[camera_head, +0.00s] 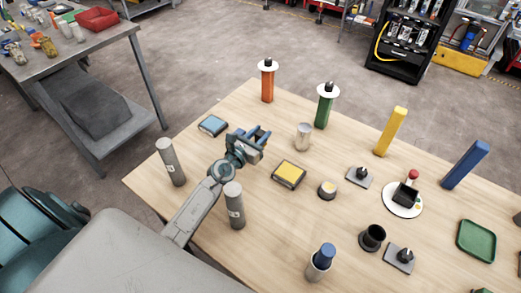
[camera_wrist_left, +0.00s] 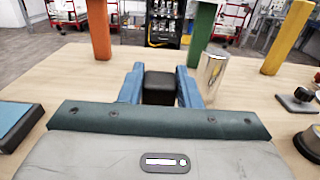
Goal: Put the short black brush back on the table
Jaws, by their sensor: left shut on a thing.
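My left gripper (camera_head: 261,137) is over the far left part of the wooden table (camera_head: 270,222). In the left wrist view its blue fingers (camera_wrist_left: 161,86) are shut on a black block-like thing, which I take for the short black brush (camera_wrist_left: 159,86). Only its dark end shows between the fingers, and in the head view the gripper hides it. I cannot tell whether it touches the table. My right gripper is not in view.
A metal cup (camera_head: 304,136) stands just right of the gripper. A blue-topped box (camera_head: 213,125) lies to its left and a yellow-topped box (camera_head: 289,174) nearer. Orange (camera_head: 267,88) and green (camera_head: 324,112) posts stand behind. Grey cylinders (camera_head: 171,163) flank my arm.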

